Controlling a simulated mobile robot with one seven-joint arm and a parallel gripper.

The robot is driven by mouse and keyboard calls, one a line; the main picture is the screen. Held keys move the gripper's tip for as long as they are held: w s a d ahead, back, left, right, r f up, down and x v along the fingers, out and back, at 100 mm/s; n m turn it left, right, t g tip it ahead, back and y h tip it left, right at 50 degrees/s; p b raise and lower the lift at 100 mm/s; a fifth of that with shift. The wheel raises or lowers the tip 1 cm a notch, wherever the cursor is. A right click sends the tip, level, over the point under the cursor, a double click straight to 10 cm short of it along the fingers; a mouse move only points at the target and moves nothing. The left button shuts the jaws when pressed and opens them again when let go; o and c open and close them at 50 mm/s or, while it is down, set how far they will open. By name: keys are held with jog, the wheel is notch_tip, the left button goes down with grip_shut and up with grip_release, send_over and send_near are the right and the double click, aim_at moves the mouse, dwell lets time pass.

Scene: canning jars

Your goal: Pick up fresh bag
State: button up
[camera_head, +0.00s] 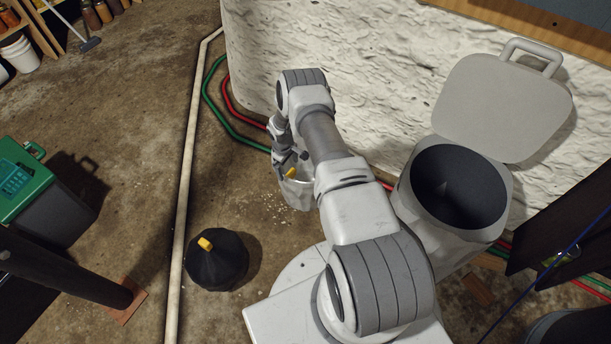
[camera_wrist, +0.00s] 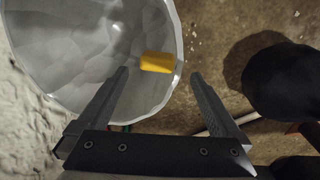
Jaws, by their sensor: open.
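A pale grey-white bag-like container (camera_head: 297,192) with a yellow tab (camera_head: 291,173) stands on the floor below my gripper (camera_head: 290,163); I take it for the fresh bag. In the wrist view its wide faceted inside (camera_wrist: 70,45) fills the upper left, and the yellow tab (camera_wrist: 157,62) shows just ahead of the gap between the fingertips of my gripper (camera_wrist: 158,76). My gripper is open, with nothing held. Whether a finger touches the tab cannot be told. My arm hides part of the bag in the head view.
A black bag (camera_head: 217,262) with a yellow tab sits on the floor at front left. A white bin (camera_head: 408,190) stands open at right, its lid (camera_head: 500,105) raised. A pale pipe (camera_head: 186,190) crosses the floor. A rough white wall (camera_head: 390,60) stands close behind my arm.

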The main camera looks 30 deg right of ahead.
aim_at(290, 172)
jog(key=f, duration=0.1)
jog(key=f+b, duration=0.1)
jog(key=f, duration=0.1)
jog(key=f+b, duration=0.1)
jog(key=f, duration=0.1)
jog(key=shift+w+d+f, duration=0.1)
jog(key=shift+d+f, duration=0.05)
jog(key=shift+d, duration=0.25)
grip_shut()
